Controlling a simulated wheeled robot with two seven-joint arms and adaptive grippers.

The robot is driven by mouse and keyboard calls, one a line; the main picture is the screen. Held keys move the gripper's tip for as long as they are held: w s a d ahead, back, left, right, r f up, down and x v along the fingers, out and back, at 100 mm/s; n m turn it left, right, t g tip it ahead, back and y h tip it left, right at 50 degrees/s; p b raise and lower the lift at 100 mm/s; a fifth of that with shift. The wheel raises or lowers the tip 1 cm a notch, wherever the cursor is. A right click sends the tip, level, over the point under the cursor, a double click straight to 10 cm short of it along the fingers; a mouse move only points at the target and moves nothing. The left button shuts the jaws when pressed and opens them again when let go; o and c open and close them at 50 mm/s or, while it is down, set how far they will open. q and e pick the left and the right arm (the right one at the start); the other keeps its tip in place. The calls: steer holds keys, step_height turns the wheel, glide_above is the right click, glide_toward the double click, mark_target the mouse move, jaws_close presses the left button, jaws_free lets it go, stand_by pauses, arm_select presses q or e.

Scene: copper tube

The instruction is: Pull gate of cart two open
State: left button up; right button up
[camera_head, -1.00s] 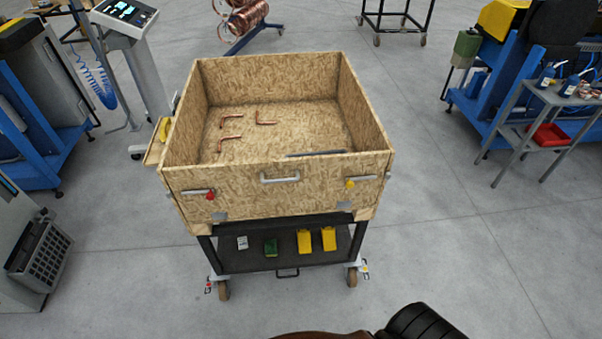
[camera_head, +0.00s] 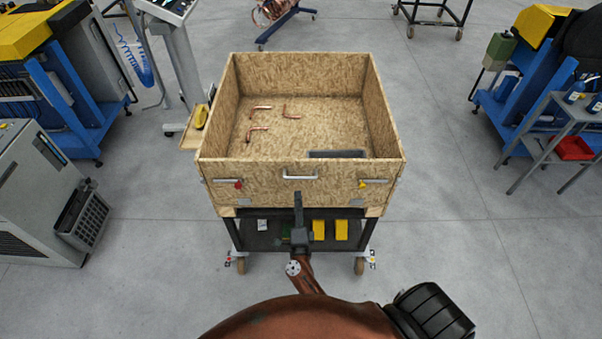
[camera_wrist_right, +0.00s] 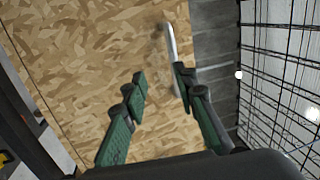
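The cart is a wooden chipboard box (camera_head: 370,110) on a dark wheeled frame. Its front gate (camera_head: 265,192) is upright and closed, with a silver bar handle (camera_head: 300,177) at the top middle. A red knob (camera_head: 239,184) and a yellow knob (camera_head: 362,183) sit on latches at its two sides. My right gripper (camera_head: 298,198) is in front of the gate, just below the handle. In the right wrist view, the gripper (camera_wrist_right: 160,85) is open, facing the chipboard. The handle (camera_wrist_right: 170,45) lies ahead, close to the right fingertip; contact is unclear. My left gripper is out of view.
Several copper elbows (camera_head: 258,128) and a grey strip (camera_head: 337,154) lie in the box. Yellow items (camera_head: 341,230) sit on the lower shelf. A grey machine (camera_head: 45,205) stands left, a tool trolley (camera_head: 548,135) right. The floor beside the cart is clear.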

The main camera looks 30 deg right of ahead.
mark_target(300, 177)
steer(key=shift+m+h, duration=0.6)
steer(key=x, duration=0.2)
steer(key=r+x, duration=0.1)
steer(key=x, duration=0.2)
steer(key=p+x, duration=0.1)
steer(key=x, duration=0.2)
steer(key=shift+s+d+r, duration=0.1)
steer(key=shift+d+r, duration=0.15)
steer(key=shift+r, duration=0.2)
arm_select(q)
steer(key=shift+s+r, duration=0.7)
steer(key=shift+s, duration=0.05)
arm_select(e)
jaws_close()
